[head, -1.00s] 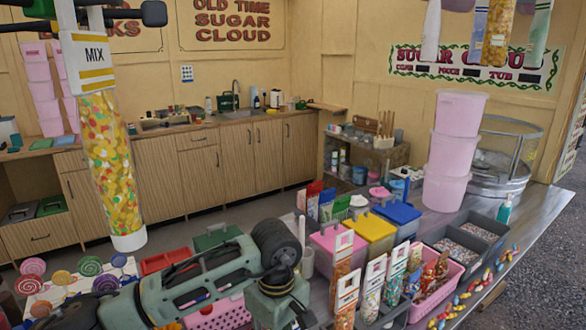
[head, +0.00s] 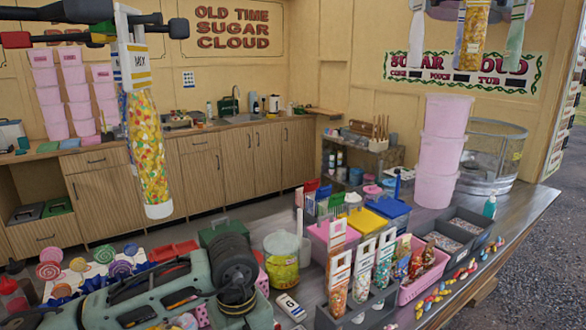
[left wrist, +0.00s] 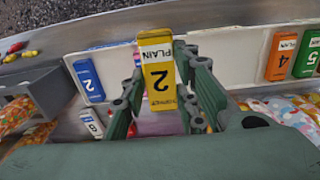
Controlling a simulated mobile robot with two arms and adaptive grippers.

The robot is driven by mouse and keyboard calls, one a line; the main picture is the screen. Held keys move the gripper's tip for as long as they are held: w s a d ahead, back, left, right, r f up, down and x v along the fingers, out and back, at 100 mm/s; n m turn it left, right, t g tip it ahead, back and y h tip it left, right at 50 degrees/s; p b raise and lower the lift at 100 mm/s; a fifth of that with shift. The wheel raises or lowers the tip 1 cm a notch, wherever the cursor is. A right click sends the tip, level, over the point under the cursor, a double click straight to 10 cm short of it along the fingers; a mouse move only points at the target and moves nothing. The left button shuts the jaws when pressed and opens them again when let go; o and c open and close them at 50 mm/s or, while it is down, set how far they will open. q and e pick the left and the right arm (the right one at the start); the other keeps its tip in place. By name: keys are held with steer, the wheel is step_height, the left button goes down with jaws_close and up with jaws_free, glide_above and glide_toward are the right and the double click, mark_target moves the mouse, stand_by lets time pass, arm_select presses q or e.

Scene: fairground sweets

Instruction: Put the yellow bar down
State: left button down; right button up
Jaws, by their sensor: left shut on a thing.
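The yellow bar (left wrist: 157,72), marked PLAIN and 2, stands between the fingers of my left gripper (left wrist: 163,100) in the left wrist view. The fingers are shut on it. A pale strip (left wrist: 118,62) runs behind it, with a blue bar (left wrist: 88,80) to the left and an orange bar (left wrist: 281,56) and a green bar (left wrist: 308,55) to the right. The bar's lower end and what lies under it are unclear. In the head view only my left arm shows, low at the left; I cannot make out its gripper or the yellow bar there. My right gripper is not in view.
On the counter in the head view stand a tub (head: 281,268), a white bar marked 6 (head: 290,306), a dark rack of sweet tubes (head: 345,316), a pink basket (head: 425,274) and stacked pink tubs (head: 442,150). A sweet-filled tube (head: 146,150) hangs at the left.

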arm_select(q)
steer(key=s+a+r+m, duration=0.1)
steer(key=s+a+m, duration=0.5)
steer(key=s+a, duration=0.4)
steer(key=shift+s+a+r, duration=0.15)
steer(key=shift+s+r, duration=0.25)
steer(key=shift+s, duration=0.45)
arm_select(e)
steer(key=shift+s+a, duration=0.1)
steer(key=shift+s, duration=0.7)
arm_select(q)
steer(key=shift+w, duration=0.1)
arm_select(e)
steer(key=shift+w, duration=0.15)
